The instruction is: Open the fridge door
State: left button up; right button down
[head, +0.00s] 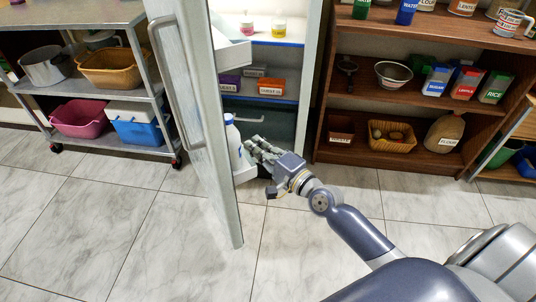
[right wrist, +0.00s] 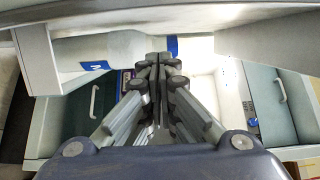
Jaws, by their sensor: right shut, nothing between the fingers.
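The fridge door (head: 190,95) stands open in the head view, swung out toward me and seen nearly edge-on. Its long handle (head: 172,85) is on the left, outer face. The fridge interior (head: 262,65) shows to the right of the door, with shelves and boxes. My right gripper (head: 255,148) is on the inner side of the door, close to a white bottle (head: 234,145) in the door shelf. I cannot tell whether it touches the door. In the right wrist view the right gripper (right wrist: 158,62) has its fingers together, empty. My left gripper is not in view.
A metal rack (head: 95,85) with baskets and tubs stands left of the door. A brown shelf unit (head: 400,100) with food containers stands right of the fridge. The tiled floor (head: 120,235) in front is clear. Drawers with handles (right wrist: 92,102) show in the right wrist view.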

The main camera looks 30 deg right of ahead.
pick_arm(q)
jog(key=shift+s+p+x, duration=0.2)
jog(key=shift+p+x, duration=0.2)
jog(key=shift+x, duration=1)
pick_arm(e)
jog(key=shift+w+a, duration=0.3)
jog(key=shift+a, duration=0.5)
jog(key=shift+w+a, duration=0.3)
jog(key=shift+a, duration=0.45)
jog(key=shift+w+a, duration=0.3)
jog(key=shift+a, duration=0.5)
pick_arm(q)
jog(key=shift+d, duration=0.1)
